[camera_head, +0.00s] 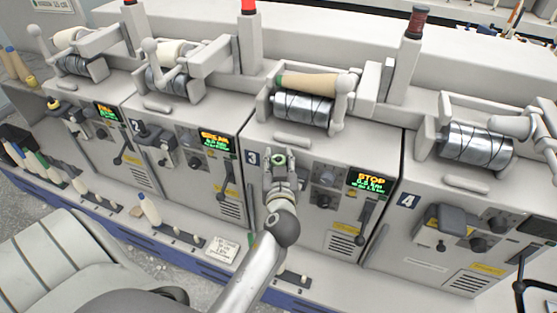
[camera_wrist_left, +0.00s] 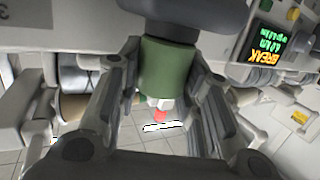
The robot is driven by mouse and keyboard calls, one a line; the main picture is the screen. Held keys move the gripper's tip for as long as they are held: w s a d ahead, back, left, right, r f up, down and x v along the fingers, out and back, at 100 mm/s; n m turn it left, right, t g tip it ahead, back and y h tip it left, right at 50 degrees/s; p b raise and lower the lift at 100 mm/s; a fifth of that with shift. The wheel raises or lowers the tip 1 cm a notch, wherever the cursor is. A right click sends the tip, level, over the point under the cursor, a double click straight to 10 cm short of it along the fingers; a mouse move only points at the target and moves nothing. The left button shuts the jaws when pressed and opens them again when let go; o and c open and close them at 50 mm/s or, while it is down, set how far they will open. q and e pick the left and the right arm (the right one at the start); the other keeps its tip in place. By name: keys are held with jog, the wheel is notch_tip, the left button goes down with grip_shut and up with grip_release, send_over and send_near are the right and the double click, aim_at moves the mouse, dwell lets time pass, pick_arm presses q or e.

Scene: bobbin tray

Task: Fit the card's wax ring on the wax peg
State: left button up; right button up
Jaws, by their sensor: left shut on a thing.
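My left gripper (camera_head: 279,163) is in front of unit 3. It is shut on a green ring (camera_head: 279,159), which shows as a green cylinder (camera_wrist_left: 168,70) between the fingers in the left wrist view. A dark grey part (camera_wrist_left: 195,15) is directly above the ring there; I cannot tell whether they touch. The white card (camera_head: 222,249) lies on the ledge below unit 3, its writing too small to read. The wax peg of unit 3 is not clearly seen behind the gripper. My right gripper is not in view.
A dark block (camera_head: 445,220) sticks out of unit 4. A chair (camera_head: 62,262) fills the lower left.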

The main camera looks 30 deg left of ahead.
pick_arm(q)
jog(key=shift+f, duration=0.1)
jog(key=o, duration=0.6)
jog(key=shift+d, duration=0.1)
